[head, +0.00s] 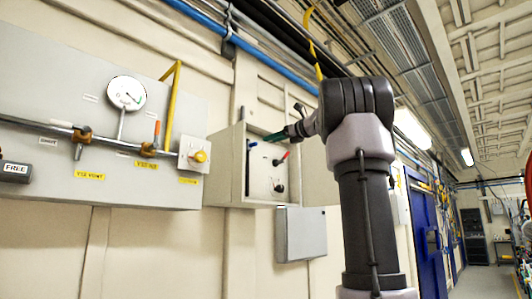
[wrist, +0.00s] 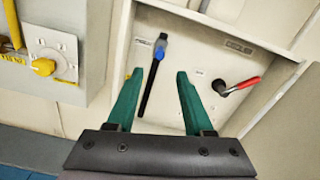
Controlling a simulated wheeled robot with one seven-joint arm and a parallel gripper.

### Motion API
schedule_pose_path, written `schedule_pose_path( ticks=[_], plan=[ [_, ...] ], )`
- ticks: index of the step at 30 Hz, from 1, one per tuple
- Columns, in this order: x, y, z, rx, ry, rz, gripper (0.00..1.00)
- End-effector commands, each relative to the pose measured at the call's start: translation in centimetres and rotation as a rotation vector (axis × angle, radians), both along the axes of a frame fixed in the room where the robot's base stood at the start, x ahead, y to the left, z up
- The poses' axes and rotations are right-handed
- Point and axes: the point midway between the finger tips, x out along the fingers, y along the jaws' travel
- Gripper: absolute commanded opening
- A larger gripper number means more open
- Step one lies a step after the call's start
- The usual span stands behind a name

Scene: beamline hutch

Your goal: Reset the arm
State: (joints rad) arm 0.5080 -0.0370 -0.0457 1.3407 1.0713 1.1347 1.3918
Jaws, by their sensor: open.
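My gripper (head: 273,137) is at the open front of a grey wall cabinet (head: 238,165) in the head view. In the wrist view my gripper (wrist: 160,74) shows two green fingers, spread apart with nothing between the tips. A black lever with a blue part (wrist: 159,52) stands on the cabinet's panel, just behind and beside the left fingertip in the picture. A red-handled lever (wrist: 243,83) is to the right of the right finger, apart from it. My arm is raised and extended toward the cabinet, hiding part of its right side.
Left of the cabinet is a grey panel (head: 40,185) with a gauge (head: 126,93), pipes and a yellow knob (head: 200,156). A small grey box (head: 301,234) hangs below the cabinet. Blue doors (head: 424,232) line the wall at right, beside an open aisle (head: 465,280).

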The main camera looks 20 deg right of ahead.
Motion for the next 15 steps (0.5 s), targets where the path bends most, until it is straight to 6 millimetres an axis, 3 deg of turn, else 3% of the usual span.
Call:
schedule_pose_path(
  ticks=[7, 10, 13, 15],
  plan=[
    [0.0, 0.1, -0.1, -0.004, 0.001, 0.001, 0.52],
    [-0.4, 1.0, -0.9, -0.051, 0.007, 0.006, 0.52],
    [-1.5, 3.2, -3.6, -0.183, 0.028, 0.022, 0.52],
    [-2.8, 5.3, -6.4, -0.326, 0.045, 0.047, 0.52]
  ],
)
